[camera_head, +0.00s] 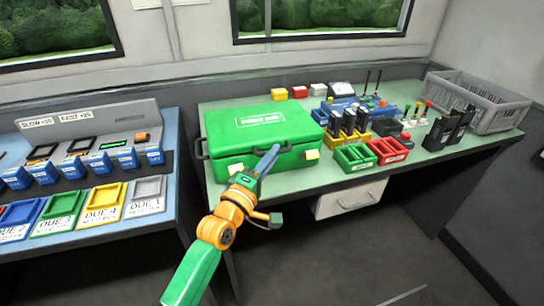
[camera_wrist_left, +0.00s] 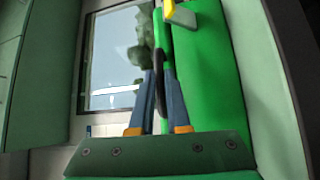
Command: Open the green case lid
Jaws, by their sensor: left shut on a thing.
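The green case (camera_head: 258,130) sits on the left part of the pale green table, and its lid looks shut. It has a white label on top and yellow latches (camera_head: 312,155) on its front. My left gripper (camera_head: 268,160) reaches up to the front of the case. In the left wrist view, its blue-grey fingers (camera_wrist_left: 159,85) are closed around a dark curved handle (camera_wrist_left: 159,60) against the green case side (camera_wrist_left: 205,80). A yellow latch (camera_wrist_left: 170,10) shows just beyond the fingertips. The gripper hides part of the case front. My right gripper is not in view.
Green and red trays (camera_head: 388,150) and dark upright items (camera_head: 348,122) stand close right of the case. A grey crate (camera_head: 475,102) is at the far right. A blue table (camera_head: 172,190) with trays stands left, across a gap. Small blocks (camera_head: 298,92) sit behind the case.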

